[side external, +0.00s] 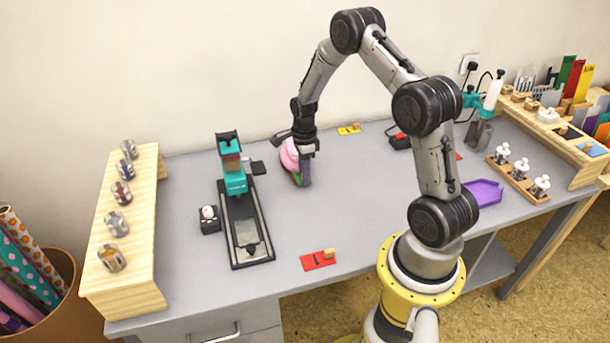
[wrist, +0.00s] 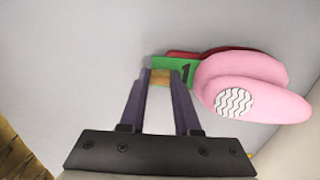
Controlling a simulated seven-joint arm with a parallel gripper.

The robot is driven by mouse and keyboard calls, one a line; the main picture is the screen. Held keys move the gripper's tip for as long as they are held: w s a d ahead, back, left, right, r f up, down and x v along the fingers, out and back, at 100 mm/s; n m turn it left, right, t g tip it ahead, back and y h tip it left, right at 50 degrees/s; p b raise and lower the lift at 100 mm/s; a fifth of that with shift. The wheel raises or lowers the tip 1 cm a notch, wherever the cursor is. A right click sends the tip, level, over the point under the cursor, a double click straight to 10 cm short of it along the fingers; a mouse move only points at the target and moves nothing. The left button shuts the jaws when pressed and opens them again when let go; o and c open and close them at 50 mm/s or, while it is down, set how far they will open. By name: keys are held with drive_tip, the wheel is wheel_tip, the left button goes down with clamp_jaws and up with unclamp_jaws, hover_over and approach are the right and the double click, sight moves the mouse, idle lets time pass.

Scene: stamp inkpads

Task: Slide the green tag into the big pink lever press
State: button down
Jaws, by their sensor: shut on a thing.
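The green tag (wrist: 175,64) has a dark "1" and a wooden grip block (wrist: 161,77). My gripper (side external: 306,182) is shut on that block, with the purple fingers on either side of it in the wrist view. The big pink lever press (wrist: 250,85) is just right of the fingers there, with a white wavy-line pad and a red part behind. The tag's right end meets the pink press's edge; how far it is inside is hidden. In the side view the pink press (side external: 288,155) is partly hidden by my gripper.
A teal press on a long black base (side external: 247,232) stands to the left. A red tag (side external: 318,260) lies near the front edge and a yellow tag (side external: 348,129) at the back. A purple tray (side external: 484,193) is to the right. The middle of the table is clear.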

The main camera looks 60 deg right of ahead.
drive_tip(key=shift+w+d, duration=0.1)
idle(0.3)
drive_tip(key=c, duration=0.5)
unclamp_jaws()
drive_tip(key=shift+c, duration=0.2)
drive_tip(key=shift+r, duration=0.15)
drive_tip(key=shift+r, duration=3.35)
